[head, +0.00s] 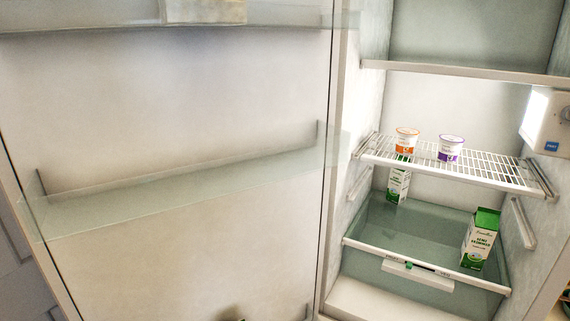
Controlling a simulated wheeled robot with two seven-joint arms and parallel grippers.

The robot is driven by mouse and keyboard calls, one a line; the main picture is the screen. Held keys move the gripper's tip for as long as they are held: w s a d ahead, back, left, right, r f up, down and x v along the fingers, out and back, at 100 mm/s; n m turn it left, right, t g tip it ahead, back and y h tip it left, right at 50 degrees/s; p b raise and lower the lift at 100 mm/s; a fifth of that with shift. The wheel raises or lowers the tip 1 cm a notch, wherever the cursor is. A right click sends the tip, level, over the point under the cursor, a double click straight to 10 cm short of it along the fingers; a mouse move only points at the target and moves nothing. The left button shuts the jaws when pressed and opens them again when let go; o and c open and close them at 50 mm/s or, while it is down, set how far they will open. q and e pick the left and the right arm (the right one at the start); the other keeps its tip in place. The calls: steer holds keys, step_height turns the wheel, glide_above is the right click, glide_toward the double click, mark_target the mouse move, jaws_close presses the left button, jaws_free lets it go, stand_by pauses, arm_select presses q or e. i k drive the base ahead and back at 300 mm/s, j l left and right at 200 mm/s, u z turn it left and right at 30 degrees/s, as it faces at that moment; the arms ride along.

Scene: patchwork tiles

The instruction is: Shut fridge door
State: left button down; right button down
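The fridge door (190,110) stands open and fills the left half of the head view, its pale inner side facing me. It has a clear door shelf (180,190) across its middle and another along the top. The open fridge interior (450,105) shows to the right of the door. The door's outer face and handle are hidden. A small dark bit shows at the bottom edge in front of the door, too little to identify. Neither of my grippers can be made out.
A wire shelf (490,172) holds an orange-labelled cup (406,141) and a purple-labelled cup (450,149). A clear drawer (390,235) below has a green-and-white carton (480,240); another carton (398,185) stands behind. A white control box (548,122) is on the right wall.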

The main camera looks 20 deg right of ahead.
mark_target(150, 171)
steer(key=k+l+z, duration=0.1)
steer(key=l+z, duration=1.05)
steer(key=l, duration=0.1)
